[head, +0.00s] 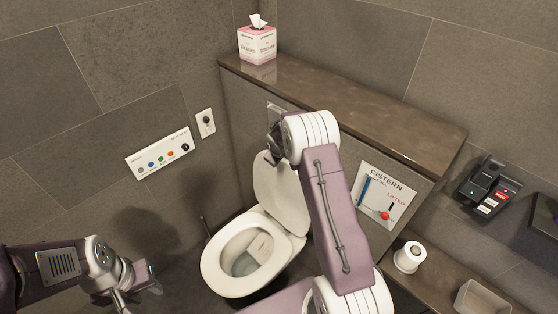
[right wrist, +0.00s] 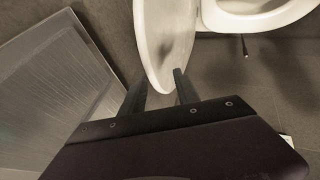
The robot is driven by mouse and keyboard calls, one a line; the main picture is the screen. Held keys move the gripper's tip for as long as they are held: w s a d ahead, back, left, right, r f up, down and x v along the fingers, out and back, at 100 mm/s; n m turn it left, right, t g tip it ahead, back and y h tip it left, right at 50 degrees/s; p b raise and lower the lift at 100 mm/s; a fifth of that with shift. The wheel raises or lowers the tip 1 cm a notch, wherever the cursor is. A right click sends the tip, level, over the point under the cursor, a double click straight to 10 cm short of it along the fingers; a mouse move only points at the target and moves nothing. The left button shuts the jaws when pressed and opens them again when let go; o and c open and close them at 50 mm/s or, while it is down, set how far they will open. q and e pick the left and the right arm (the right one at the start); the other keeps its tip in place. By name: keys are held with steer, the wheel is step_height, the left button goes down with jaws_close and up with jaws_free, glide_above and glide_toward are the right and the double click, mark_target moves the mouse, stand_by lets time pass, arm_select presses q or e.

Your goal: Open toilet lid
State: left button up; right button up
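The white toilet (head: 247,252) stands in the corner, its bowl open and its seat ring down. Its lid (head: 281,192) is raised and leans back toward the cistern wall. My right gripper (head: 275,150) is at the lid's upper edge, partly hidden by my wrist. In the right wrist view its two dark fingers (right wrist: 160,92) are apart, with the lid's rim (right wrist: 163,60) just beyond or between them; contact cannot be told. My left gripper (head: 146,280) is low at the left, away from the toilet; its finger gap is not clear.
A brown shelf (head: 350,95) with a tissue box (head: 257,45) runs above the cistern panel (head: 385,196). A button panel (head: 160,154) is on the left wall. A paper roll (head: 409,257) and a grey bin (head: 482,298) are at the right.

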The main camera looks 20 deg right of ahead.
steer(key=v, duration=0.6)
steer(key=shift+a, duration=0.1)
step_height(320, 180, up, 5)
steer(key=a+t, duration=0.1)
steer(key=a, duration=0.1)
steer(key=s+a+r+y, duration=0.1)
steer(key=s+a+r, duration=0.1)
steer(key=s+a, duration=0.45)
steer(key=s+a+f+m+g, duration=0.2)
steer(key=s+f, duration=0.1)
steer(key=s, duration=0.8)
steer(key=s+a+f+m+g+y, duration=0.1)
steer(key=s+f+m+g, duration=0.2)
steer(key=s, duration=0.8)
steer(key=shift+s+a+g+y, duration=0.3)
steer(key=shift+s+a, duration=0.05)
steer(key=shift+s, duration=0.05)
